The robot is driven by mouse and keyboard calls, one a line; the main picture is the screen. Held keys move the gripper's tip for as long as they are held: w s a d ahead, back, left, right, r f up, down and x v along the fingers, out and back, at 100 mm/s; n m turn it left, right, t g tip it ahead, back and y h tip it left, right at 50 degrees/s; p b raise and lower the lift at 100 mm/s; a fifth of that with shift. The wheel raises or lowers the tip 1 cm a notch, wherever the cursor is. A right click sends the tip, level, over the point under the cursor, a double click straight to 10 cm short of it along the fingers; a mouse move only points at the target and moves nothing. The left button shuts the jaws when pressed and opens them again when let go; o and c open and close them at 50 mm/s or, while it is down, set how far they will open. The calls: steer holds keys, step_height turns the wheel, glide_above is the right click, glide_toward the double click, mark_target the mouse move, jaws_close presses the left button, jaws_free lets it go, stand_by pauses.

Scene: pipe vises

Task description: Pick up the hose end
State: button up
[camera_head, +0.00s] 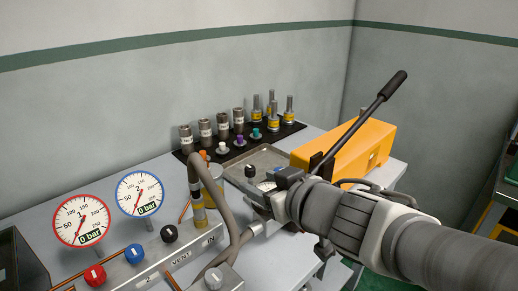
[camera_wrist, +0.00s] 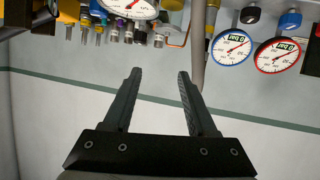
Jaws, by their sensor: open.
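A grey hose (camera_head: 233,215) arches over the bench in the head view, its upper part beside an amber cylinder (camera_head: 199,217) with a metal top. An orange piece (camera_head: 203,155) shows near its upper part; I cannot tell whether this is the hose end. A grey hose-like length (camera_wrist: 197,50) hangs beyond the fingers in the wrist view. My gripper (camera_head: 262,188) is over the bench, right of the hose and partly hidden by my wrist. In the wrist view my gripper (camera_wrist: 160,75) is open, with nothing between its fingers.
Two gauges (camera_head: 82,220) (camera_head: 140,193) and a valve panel (camera_head: 165,260) with knobs stand left. A black mat (camera_head: 185,155) holds several fittings behind. An orange pump (camera_head: 360,150) with a long lever stands right.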

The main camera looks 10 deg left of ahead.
steer(key=s+a+f+n+g+y+b, duration=0.1)
steer(key=s+a+f+n+g+y, duration=0.15)
steer(key=a+f, duration=0.2)
steer(key=p, duration=0.7)
glide_toward(199, 197)
steer(key=w+a, duration=0.2)
steer(key=a, duration=0.1)
steer(key=shift+m, duration=0.35)
steer(key=w+a+f, duration=0.1)
steer(key=w+a+f+b, duration=0.1)
steer(key=shift+w+a+f, duration=0.15)
steer(key=shift+a+f, duration=0.1)
steer(key=shift+f, duration=0.15)
steer(key=shift+r+b+x, duration=0.15)
steer(key=shift+b+x, duration=0.2)
steer(key=shift+x, duration=1.2)
steer(key=shift+r+b+x, duration=0.2)
steer(key=shift+b+x, duration=0.15)
steer(key=shift+x, duration=1.25)
steer(key=shift+a, duration=0.1)
jaws_close()
